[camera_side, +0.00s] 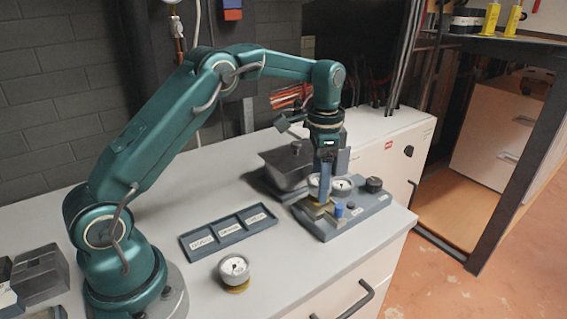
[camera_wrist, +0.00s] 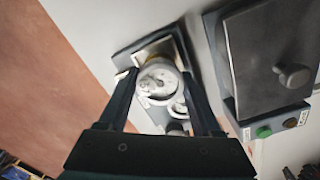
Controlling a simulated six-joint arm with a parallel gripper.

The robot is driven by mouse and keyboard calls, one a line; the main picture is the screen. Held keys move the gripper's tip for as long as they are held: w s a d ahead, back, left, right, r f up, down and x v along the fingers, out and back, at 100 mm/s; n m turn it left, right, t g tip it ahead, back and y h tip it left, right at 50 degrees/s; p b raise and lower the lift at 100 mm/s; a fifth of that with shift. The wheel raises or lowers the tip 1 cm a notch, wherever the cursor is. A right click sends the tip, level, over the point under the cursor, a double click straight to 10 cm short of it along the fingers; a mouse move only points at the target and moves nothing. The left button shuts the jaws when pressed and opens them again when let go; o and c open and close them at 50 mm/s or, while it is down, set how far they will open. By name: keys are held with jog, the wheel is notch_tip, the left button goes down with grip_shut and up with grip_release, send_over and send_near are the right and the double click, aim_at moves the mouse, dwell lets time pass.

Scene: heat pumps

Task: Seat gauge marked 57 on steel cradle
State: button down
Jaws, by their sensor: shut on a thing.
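My gripper (camera_side: 322,192) points down over the dark fixture board (camera_side: 372,208) and is shut on a round white-faced gauge (camera_side: 313,186) with a brass-coloured lower part. In the wrist view the held gauge (camera_wrist: 158,78) sits between the two fingers over the board; its number is not readable. I cannot tell whether it touches a cradle. A bright metal patch (camera_wrist: 160,48) shows beside it, perhaps part of a cradle. A second white-faced gauge (camera_side: 342,186) stands on the board close to the held one. A third gauge (camera_side: 234,268) with a brass base stands alone on the bench.
The board also carries a blue peg (camera_side: 339,211) and a black round part (camera_side: 374,185). A lidded grey box (camera_side: 287,166) stands just behind the board, with green and orange buttons (camera_wrist: 264,132).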

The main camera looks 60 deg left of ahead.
jog(key=shift+f, duration=0.75)
dwell(0.4)
grip_release()
jog(key=shift+r, duration=2.55)
